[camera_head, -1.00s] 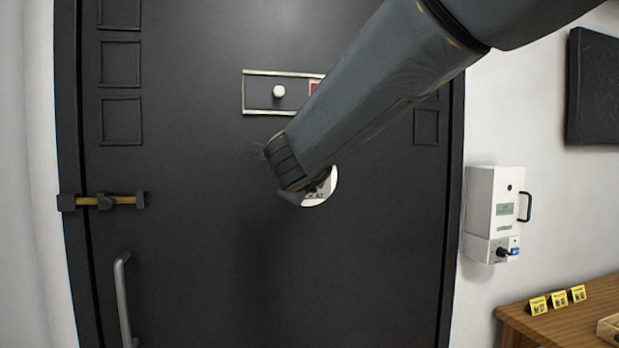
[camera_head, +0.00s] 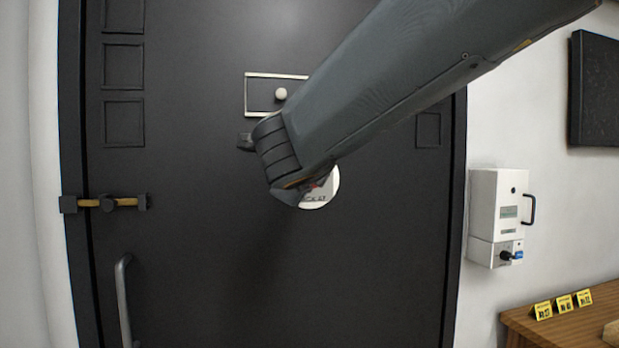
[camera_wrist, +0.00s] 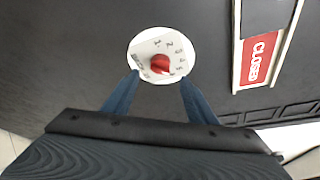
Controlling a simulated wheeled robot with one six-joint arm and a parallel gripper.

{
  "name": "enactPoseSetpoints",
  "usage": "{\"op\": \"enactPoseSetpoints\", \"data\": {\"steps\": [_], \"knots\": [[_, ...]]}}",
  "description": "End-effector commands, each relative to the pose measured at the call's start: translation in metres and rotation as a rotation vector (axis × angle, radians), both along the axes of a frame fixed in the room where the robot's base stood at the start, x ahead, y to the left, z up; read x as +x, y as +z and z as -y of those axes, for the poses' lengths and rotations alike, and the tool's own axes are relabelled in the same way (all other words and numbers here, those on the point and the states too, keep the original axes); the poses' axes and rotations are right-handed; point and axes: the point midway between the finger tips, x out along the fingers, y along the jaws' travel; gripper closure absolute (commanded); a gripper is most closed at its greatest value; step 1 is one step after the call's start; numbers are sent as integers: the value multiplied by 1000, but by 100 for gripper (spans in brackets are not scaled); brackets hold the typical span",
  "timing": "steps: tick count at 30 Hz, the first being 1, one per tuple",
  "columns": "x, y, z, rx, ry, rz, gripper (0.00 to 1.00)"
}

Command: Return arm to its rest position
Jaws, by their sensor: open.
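My gripper (camera_wrist: 160,80) is open in the wrist view, its two blue fingers spread apart. Between and just beyond the fingertips is a round white dial plate with a red knob (camera_wrist: 160,63) on the dark door. I cannot tell from this view whether the fingers touch the plate. In the head view my arm crosses from the upper right to the door's middle and hides most of the dial plate (camera_head: 320,190). The gripper's fingers are mostly hidden there behind the wrist.
The dark door (camera_head: 220,260) has a sliding panel with a white knob (camera_head: 281,94), a latch (camera_head: 107,203) and a handle (camera_head: 123,300). A red CLOSED sign (camera_wrist: 261,58) shows in the wrist view. A white wall box (camera_head: 497,208) and a wooden table (camera_head: 560,328) stand right.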

Motion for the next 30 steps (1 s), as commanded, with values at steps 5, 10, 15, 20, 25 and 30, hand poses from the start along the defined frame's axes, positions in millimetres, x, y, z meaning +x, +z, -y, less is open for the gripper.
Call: {"op": "enactPoseSetpoints", "data": {"steps": [5, 10, 15, 20, 25, 30], "knots": [[0, 0, 0, 0, 0, 0, 48], [8, -21, 4, -122, 65, -21, 48], [15, -109, 21, -539, 329, -141, 48], [-13, -211, 52, -896, 630, -313, 48], [-70, -303, 97, -1152, 947, -501, 48], [-145, -372, 150, -1311, 1274, -678, 48]]}}
